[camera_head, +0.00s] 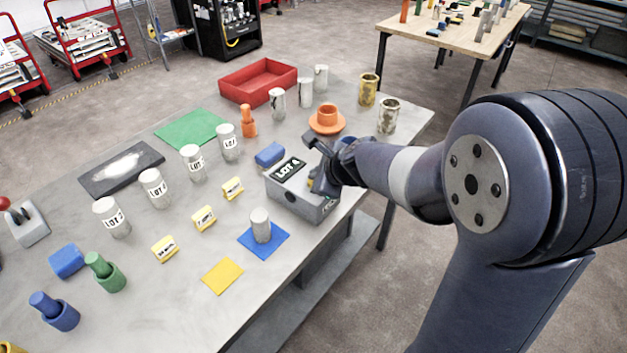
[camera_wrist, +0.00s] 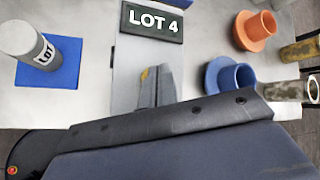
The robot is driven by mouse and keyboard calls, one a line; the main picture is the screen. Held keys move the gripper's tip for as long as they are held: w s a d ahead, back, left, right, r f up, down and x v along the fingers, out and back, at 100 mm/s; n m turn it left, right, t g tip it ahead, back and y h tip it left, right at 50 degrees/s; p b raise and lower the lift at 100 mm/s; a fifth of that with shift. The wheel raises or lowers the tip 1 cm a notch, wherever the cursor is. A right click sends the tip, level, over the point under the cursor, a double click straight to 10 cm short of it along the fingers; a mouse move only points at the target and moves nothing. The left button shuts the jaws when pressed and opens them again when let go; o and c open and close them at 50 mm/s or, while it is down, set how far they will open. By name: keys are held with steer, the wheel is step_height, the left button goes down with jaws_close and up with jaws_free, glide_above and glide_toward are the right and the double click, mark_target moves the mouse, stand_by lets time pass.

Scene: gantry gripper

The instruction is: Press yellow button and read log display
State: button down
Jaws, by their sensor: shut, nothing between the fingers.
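The grey log box (camera_head: 292,200) stands on the table's right part. Its dark display (camera_head: 289,168) reads "LOT 4", and the display also shows clearly in the wrist view (camera_wrist: 151,21). My gripper (camera_head: 316,172) is shut and empty at the right part of the box top. In the wrist view its fingers (camera_wrist: 157,88) point toward the box top below the display. A small yellow patch, likely the yellow button (camera_wrist: 144,74), shows beside the fingers; most of it is hidden. I cannot tell whether the fingers touch it.
A cylinder stands on a blue mat (camera_head: 279,246) left of the box. Labelled LOT cylinders (camera_head: 154,190), yellow tags (camera_head: 204,218) and a red tray (camera_head: 258,83) occupy the table.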

steer(key=shift+f, duration=0.35)
stand_by(0.4)
steer(key=shift+r+p, duration=0.7)
steer(key=shift+r, duration=0.3)
step_height(320, 180, up, 5)
steer(key=p, duration=0.5)
stand_by(0.5)
